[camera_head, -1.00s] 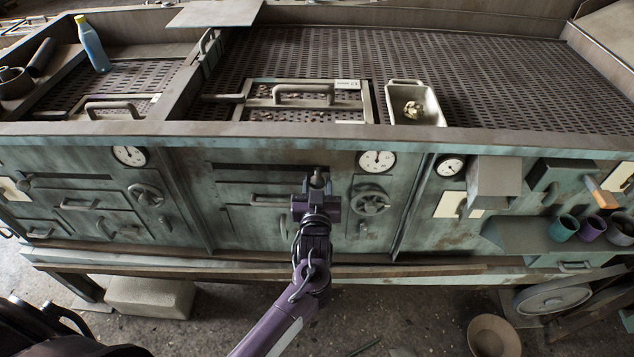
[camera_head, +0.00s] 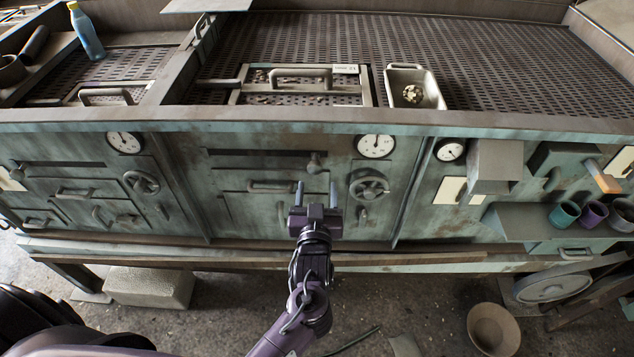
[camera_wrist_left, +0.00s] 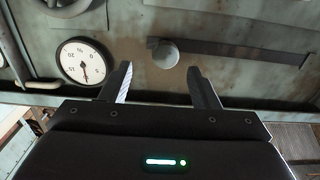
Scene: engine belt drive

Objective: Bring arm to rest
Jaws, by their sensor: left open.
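My left gripper (camera_head: 315,190) is open and empty, its two fingers pointing up in front of the green machine front (camera_head: 235,215). A small round knob (camera_head: 315,162) sits at the right end of a dark slot (camera_head: 255,152), just above the fingertips and apart from them. In the left wrist view the gripper (camera_wrist_left: 160,80) is open, with the knob (camera_wrist_left: 165,53) seen beyond the gap between the fingers. The purple arm reaches up from the bottom of the head view. My right gripper is not in view.
A dial gauge (camera_head: 375,146) and a valve wheel (camera_head: 369,188) are to the right of the gripper. Above are a framed panel with a handle (camera_head: 300,73) and a metal tray (camera_head: 418,88) holding small pieces. A concrete block (camera_head: 150,287) and a bowl (camera_head: 494,329) stand on the floor.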

